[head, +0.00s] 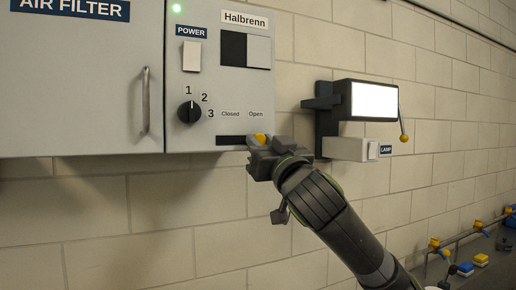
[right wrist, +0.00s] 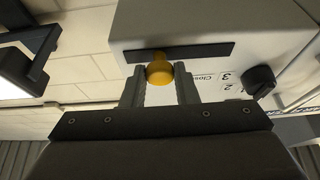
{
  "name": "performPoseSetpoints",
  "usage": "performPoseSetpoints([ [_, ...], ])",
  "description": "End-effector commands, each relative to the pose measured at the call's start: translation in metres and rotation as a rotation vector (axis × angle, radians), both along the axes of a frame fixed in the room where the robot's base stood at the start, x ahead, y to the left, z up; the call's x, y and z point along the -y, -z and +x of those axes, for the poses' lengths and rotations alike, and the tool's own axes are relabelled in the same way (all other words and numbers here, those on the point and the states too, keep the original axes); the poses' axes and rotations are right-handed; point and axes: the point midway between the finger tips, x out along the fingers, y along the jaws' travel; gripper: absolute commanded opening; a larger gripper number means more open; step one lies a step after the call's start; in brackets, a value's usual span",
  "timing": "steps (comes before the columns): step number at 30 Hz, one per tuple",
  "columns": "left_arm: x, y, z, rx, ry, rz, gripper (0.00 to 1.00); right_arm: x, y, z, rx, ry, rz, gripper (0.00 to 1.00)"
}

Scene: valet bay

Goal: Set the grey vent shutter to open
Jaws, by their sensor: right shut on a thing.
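The yellow slider knob (head: 261,138) sits in the dark horizontal slot (head: 230,140) on the grey Halbrenn cabinet panel. It is towards the right end of the slot, below the "Open" label (head: 256,114); "Closed" (head: 230,114) is to the left. Above, the vent window shows a black left half (head: 233,48) and the light grey shutter plate (head: 258,51) on the right. My right gripper (head: 258,146) is shut on the knob from below. The right wrist view shows the knob (right wrist: 160,70) between the fingertips. My left gripper is not in view.
A numbered black dial (head: 189,112) and a white power switch (head: 191,56) are left of the slot. A lit lamp (head: 374,101) with its switch box (head: 357,149) is mounted on the wall to the right. Blue and yellow items (head: 466,268) are at the lower right.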

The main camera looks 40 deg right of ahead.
Motion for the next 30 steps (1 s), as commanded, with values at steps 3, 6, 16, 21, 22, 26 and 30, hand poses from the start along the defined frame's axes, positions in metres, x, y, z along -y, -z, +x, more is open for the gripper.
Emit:
performPoseSetpoints([
  [3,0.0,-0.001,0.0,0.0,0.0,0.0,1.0,0.002,-0.001,0.0,-0.002,0.005,0.001,0.0],
  [6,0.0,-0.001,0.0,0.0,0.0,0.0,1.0,0.002,-0.001,0.0,-0.002,0.006,0.002,0.28],
  [16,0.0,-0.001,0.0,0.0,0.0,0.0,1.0,0.001,-0.001,0.0,-0.001,0.003,0.001,0.48],
  [21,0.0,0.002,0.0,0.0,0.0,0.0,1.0,0.0,0.001,-0.003,0.001,0.002,0.0,0.48],
  [22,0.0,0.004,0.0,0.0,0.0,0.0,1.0,-0.001,0.003,-0.004,0.001,0.001,-0.001,0.48],
  [26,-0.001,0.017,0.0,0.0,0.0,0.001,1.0,-0.004,0.011,-0.019,0.003,0.003,-0.004,0.48],
  [30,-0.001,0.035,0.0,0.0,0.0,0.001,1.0,-0.009,0.022,-0.042,0.005,0.005,-0.005,0.48],
])
